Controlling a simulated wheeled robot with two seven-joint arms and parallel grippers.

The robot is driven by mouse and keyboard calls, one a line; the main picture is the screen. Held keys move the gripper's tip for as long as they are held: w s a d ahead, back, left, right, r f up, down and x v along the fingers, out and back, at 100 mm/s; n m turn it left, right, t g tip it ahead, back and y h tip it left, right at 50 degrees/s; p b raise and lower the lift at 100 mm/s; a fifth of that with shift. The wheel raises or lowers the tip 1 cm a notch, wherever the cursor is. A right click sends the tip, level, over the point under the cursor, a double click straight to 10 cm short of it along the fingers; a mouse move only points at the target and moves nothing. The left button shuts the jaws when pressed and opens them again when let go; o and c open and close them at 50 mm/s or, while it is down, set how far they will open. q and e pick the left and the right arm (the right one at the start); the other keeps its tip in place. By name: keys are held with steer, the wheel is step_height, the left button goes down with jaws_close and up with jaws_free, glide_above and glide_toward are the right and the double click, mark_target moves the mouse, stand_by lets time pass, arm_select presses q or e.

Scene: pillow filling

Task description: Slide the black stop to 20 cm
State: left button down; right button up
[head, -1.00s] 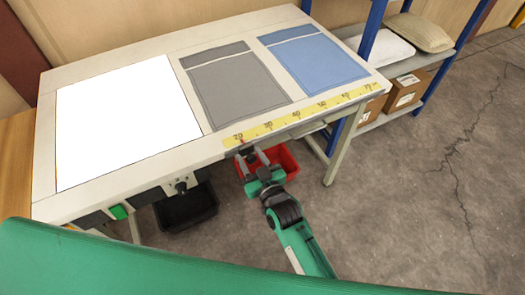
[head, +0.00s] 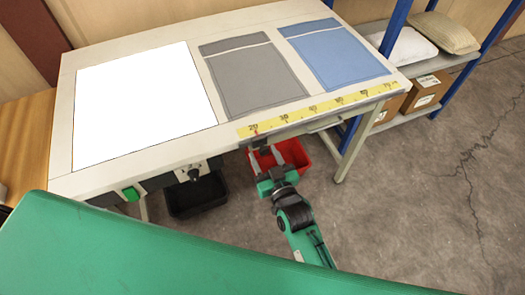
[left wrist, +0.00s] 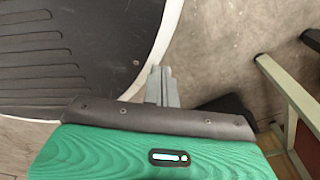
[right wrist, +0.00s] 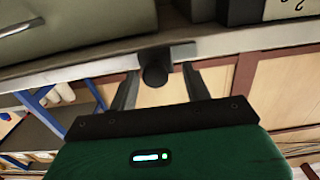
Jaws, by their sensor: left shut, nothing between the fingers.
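The yellow ruler strip (head: 313,109) runs along the table's front edge, with 20 at its left end and higher numbers rightward. The black stop (head: 262,142) shows as a dark piece just under the strip, close to the 20 and a small red mark. In the right wrist view its round black knob (right wrist: 154,70) hangs from a pale rail. My right gripper (head: 266,160) is open, just in front of and below the stop. Its fingertips (right wrist: 158,80) stand on either side of the knob, with gaps. My left gripper (left wrist: 162,78) is shut and empty, above the floor, outside the head view.
The table (head: 150,163) carries a white panel (head: 140,105), a grey pillowcase (head: 253,80) and a blue one (head: 335,57). A red bin (head: 291,152) and a black bin (head: 196,194) stand below. A blue-posted shelf (head: 425,65) with pillows and boxes stands right.

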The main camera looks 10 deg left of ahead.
arm_select(q)
steer(key=shift+w+a+b, duration=0.15)
steer(key=shift+w+b, duration=0.4)
steer(key=shift+w, duration=0.3)
arm_select(e)
steer(key=v, duration=1.1)
steer(key=shift+s+d, duration=0.25)
steer(key=shift+s, duration=0.05)
arm_select(q)
steer(key=shift+s, duration=0.15)
